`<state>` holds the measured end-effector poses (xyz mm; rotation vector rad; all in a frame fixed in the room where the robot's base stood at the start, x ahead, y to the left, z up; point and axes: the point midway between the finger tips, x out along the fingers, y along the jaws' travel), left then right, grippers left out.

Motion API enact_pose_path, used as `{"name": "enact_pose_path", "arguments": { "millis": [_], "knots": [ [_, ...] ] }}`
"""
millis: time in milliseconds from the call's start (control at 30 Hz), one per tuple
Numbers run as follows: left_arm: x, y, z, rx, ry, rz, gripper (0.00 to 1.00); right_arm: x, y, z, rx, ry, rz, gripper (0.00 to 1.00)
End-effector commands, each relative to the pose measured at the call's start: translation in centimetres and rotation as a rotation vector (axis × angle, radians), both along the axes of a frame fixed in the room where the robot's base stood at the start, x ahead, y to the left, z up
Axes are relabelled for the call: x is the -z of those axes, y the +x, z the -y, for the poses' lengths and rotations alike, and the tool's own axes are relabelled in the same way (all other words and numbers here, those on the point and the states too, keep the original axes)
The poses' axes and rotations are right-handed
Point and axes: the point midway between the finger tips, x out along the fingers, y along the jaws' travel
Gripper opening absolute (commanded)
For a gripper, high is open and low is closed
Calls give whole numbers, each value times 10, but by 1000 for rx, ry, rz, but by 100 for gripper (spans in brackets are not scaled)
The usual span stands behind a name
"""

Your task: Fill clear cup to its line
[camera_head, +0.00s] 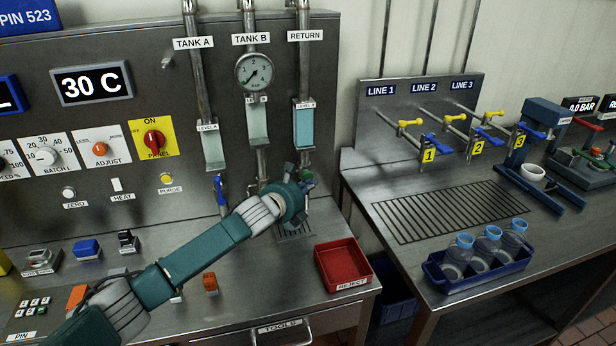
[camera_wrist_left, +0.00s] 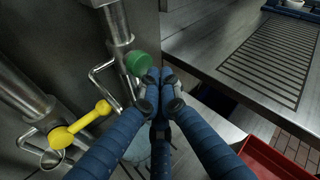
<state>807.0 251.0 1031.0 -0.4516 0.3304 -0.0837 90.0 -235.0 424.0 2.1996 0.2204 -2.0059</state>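My left arm reaches across the left bench in the head view, its gripper (camera_head: 303,178) beside a green knob (camera_head: 308,176) under the RETURN pipe. In the left wrist view the gripper's fingertips (camera_wrist_left: 158,76) are together, just right of the green knob (camera_wrist_left: 140,65); I see nothing between them. Whether they touch the knob I cannot tell. A pale bluish, see-through shape (camera_wrist_left: 138,150) shows below the fingers, partly hidden; I cannot tell what it is. My right gripper is not in view.
A red REJECT bin (camera_head: 343,264) stands at the left bench's front right. A yellow handle (camera_wrist_left: 80,124) is left of the fingers. Blue and yellow valve handles, marked 1 to 3, line the right bench's back. A grate (camera_head: 450,210) lies clear there; a gap separates the benches.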

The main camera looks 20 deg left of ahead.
Motion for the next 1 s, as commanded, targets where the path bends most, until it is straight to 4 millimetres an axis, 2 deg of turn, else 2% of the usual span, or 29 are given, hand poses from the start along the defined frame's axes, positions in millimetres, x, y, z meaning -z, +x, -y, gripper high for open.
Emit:
{"name": "enact_pose_path", "arguments": {
  "millis": [267, 700, 1000],
  "knots": [
    [1, -2, 1, 1, -1, -2, 0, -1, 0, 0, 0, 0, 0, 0],
    [0, -35, 25, 2, -1, -3, 0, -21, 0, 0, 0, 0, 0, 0],
    [1, -42, 28, 0, -2, -1, 0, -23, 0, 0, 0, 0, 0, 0]
  ]
}}
